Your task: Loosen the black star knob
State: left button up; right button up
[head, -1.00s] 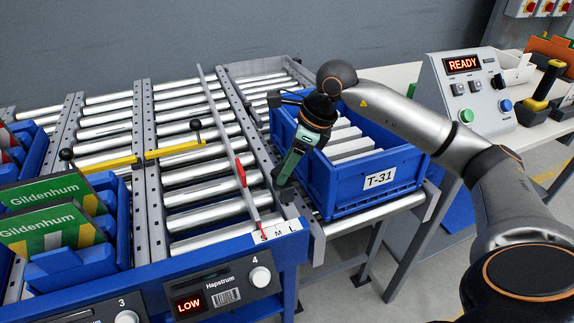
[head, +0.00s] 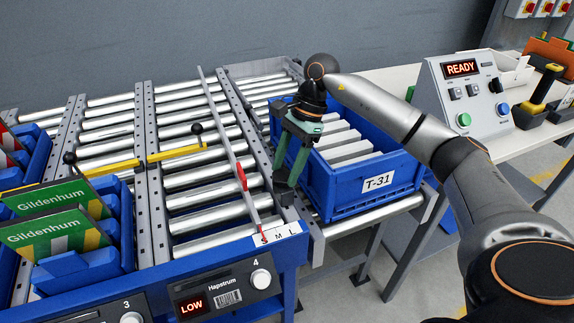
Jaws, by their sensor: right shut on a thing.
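My right gripper (head: 285,183), with green fingers and dark tips, points down at the front end of the grey rail between the roller lane and the blue tote. It is shut on the black star knob, which is mostly hidden between and behind the dark fingertips. The knob's lobes cannot be made out. Just left of the gripper, a thin grey guide rail (head: 228,135) with a red pointer (head: 241,178) runs down to a white scale marked S, M, L (head: 279,233). My left gripper is not in view.
The blue tote T-31 (head: 347,202), holding pale boxes, stands close right of the gripper. Green Gildenhum boxes (head: 55,233) sit at left. A control box reading READY (head: 466,92) stands at the back right. A LOW display (head: 192,307) is on the front.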

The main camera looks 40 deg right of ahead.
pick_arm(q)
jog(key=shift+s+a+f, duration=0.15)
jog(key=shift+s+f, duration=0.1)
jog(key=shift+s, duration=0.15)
pick_arm(e)
jog(key=shift+n, duration=0.5)
jog(key=o, duration=1)
jog(key=shift+c, duration=0.2)
jog(key=o, duration=0.4)
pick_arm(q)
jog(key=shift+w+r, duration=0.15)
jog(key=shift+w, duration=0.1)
pick_arm(e)
jog(key=shift+r, duration=0.1)
